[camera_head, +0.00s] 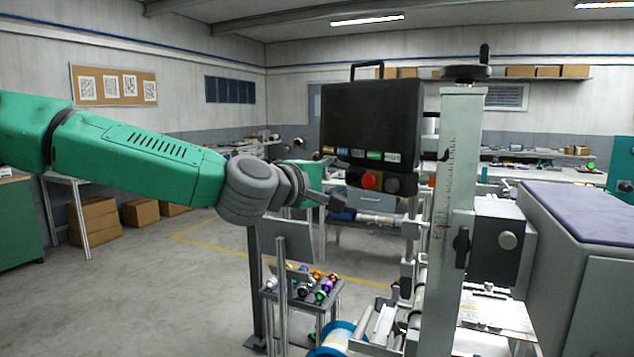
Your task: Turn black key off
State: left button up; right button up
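A black control box (370,118) with a handle on top is mounted on a grey machine. Its lower panel has a row of coloured labels, a red knob or button (371,180) and a dark round knob (393,185) to its right. The dark knob may be the black key; its turned position is too small to read. My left gripper (336,201) comes in from the left, just below and left of the red button. It looks apart from the dark knob. Its fingers are small and partly overlapping, so I cannot tell whether they are open. My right gripper is not in view.
A scaled metal column (459,190) with a black handwheel (466,72) stands right of the box. A small stand (335,294) with coloured reels or spools is below my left arm. A large grey cabinet (600,240) fills the right. The floor at left is open.

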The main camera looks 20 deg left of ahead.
pick_arm(q)
jog(key=f+v, duration=0.1)
jog(key=v, duration=0.8)
jog(key=shift+s+a+r, duration=0.15)
jog(key=shift+s+r, duration=0.1)
jog(key=shift+r, duration=0.25)
jog(key=s+d+f+m+g+y+b, duration=0.1)
jog(key=s+d+f+m+g, duration=0.2)
jog(key=f, duration=1.5)
jog(key=s+d+f+m+g+y+b, duration=0.1)
jog(key=s+f+m+g+b, duration=0.25)
jog(key=f, duration=1.35)
jog(key=s+a+f+m+g+y, duration=0.1)
jog(key=s+a+f+m+g, duration=0.1)
jog(key=s+f, duration=0.6)
jog(key=s+a+f+m+g+y, duration=0.1)
jog(key=s+a+f+m+g, duration=0.2)
jog(key=s+f, duration=0.5)
jog(key=s+a+f+m+g+y, duration=0.1)
jog(key=s+a+f+m+g, duration=0.2)
jog(key=s+f, duration=0.5)
jog(key=s+g+b, duration=0.1)
jog(key=s, duration=0.4)
jog(key=shift+a+f+y, duration=0.2)
jog(key=shift+a+y, duration=0.1)
jog(key=shift+a, duration=0.05)
